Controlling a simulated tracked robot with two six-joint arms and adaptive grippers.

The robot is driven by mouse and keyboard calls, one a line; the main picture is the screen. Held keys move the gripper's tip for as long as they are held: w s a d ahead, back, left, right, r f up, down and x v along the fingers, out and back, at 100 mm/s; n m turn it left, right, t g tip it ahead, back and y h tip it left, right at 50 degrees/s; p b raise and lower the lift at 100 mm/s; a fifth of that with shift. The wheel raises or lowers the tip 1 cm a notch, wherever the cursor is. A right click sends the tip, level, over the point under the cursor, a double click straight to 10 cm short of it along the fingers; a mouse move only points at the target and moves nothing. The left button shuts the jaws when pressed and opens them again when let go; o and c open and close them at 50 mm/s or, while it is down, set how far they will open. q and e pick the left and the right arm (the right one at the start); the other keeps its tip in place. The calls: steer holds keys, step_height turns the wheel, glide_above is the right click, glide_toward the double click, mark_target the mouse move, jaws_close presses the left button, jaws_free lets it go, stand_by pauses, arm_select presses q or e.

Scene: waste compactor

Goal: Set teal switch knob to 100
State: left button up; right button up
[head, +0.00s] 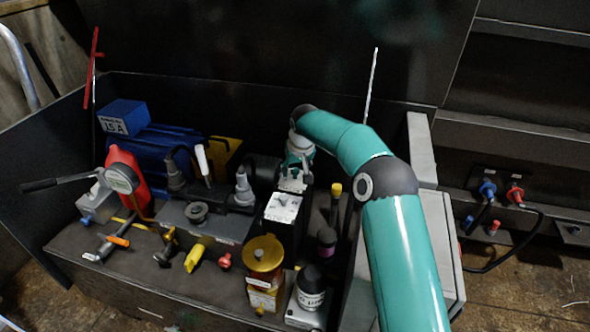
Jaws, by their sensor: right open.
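My right arm comes in from the lower right, and its gripper (292,184) points down just behind a black box with a white, marked top (283,207). The gripper is open. I cannot tell whether its fingers touch anything. I cannot make out the teal switch knob apart from the teal of my own arm and gripper; it may be hidden beneath or behind the gripper. The setting of the knob cannot be read. My left gripper is not in view.
Close by stand a yellow-topped container (263,254), a dark round knob (311,280) and a grey-capped fitting (243,188). Dark walls enclose the bench.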

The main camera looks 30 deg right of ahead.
jaws_close()
steer(key=shift+r+n+p, duration=0.1)
steer(key=shift+n+p, duration=0.2)
steer(key=shift+p, duration=0.3)
steer(key=shift+d+n+y+p, duration=0.1)
steer(key=shift+n+y+p, duration=0.3)
steer(key=shift+n+p, duration=0.8)
steer(key=shift+n, duration=0.1)
jaws_free()
